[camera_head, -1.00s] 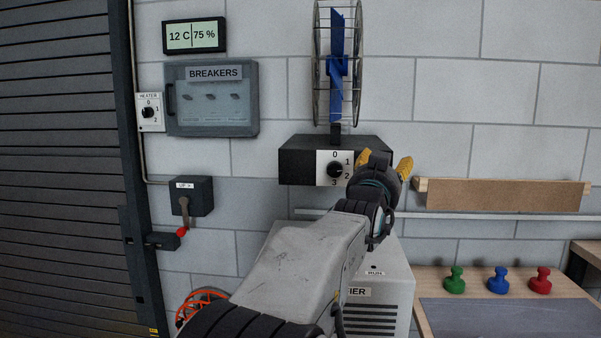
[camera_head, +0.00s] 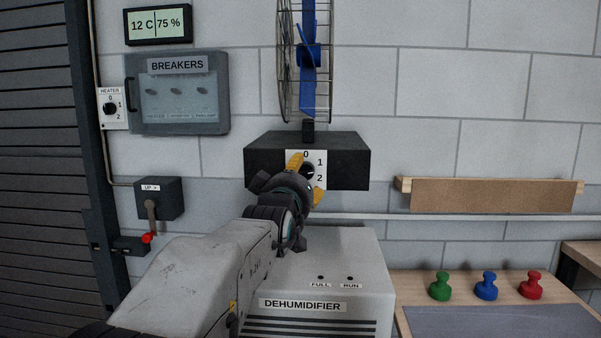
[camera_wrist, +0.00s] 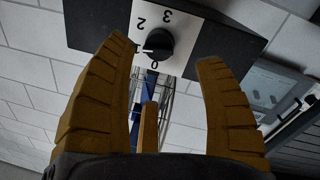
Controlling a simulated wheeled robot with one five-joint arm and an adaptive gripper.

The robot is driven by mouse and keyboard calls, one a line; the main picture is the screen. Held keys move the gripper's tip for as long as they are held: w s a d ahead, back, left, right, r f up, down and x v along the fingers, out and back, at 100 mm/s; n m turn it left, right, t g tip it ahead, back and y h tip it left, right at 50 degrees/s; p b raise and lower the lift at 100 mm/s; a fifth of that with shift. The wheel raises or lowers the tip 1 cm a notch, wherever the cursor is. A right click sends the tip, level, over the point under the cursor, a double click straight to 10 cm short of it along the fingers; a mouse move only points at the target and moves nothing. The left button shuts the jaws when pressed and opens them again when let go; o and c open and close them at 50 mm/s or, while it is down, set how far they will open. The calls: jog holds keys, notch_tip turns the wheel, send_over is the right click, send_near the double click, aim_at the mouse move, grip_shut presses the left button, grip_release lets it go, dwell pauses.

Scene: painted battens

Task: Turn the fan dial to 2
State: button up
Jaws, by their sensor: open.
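The fan dial (camera_head: 308,171) is a round black knob on a white plate marked 0 to 3, on the front of the black fan box (camera_head: 352,165). In the head view my gripper (camera_head: 307,179) partly covers the dial and hides the 3. In the wrist view the dial (camera_wrist: 159,42) appears upside down, beyond and between the open yellow fingers of my gripper (camera_wrist: 164,52). The fingers look apart from the knob and hold nothing. A pale pointer mark on the knob seems to face the 1, which a finger partly covers.
The caged blue fan (camera_head: 308,60) stands on the box. A dehumidifier (camera_head: 350,270) is below. The breaker panel (camera_head: 178,122), heater dial (camera_head: 111,108) and lever box (camera_head: 157,198) are left. A wooden batten (camera_head: 490,194) and bench (camera_head: 440,275) are right.

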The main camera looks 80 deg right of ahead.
aim_at(304, 173)
jog(key=shift+d+r+n+p, duration=0.15)
jog(key=shift+d+n+p, duration=0.35)
jog(key=shift+n, duration=0.3)
jog(key=shift+s+d+p, duration=0.15)
jog(key=shift+d+p, duration=0.7)
jog(key=shift+d, duration=2.35)
jog(key=shift+c, duration=0.4)
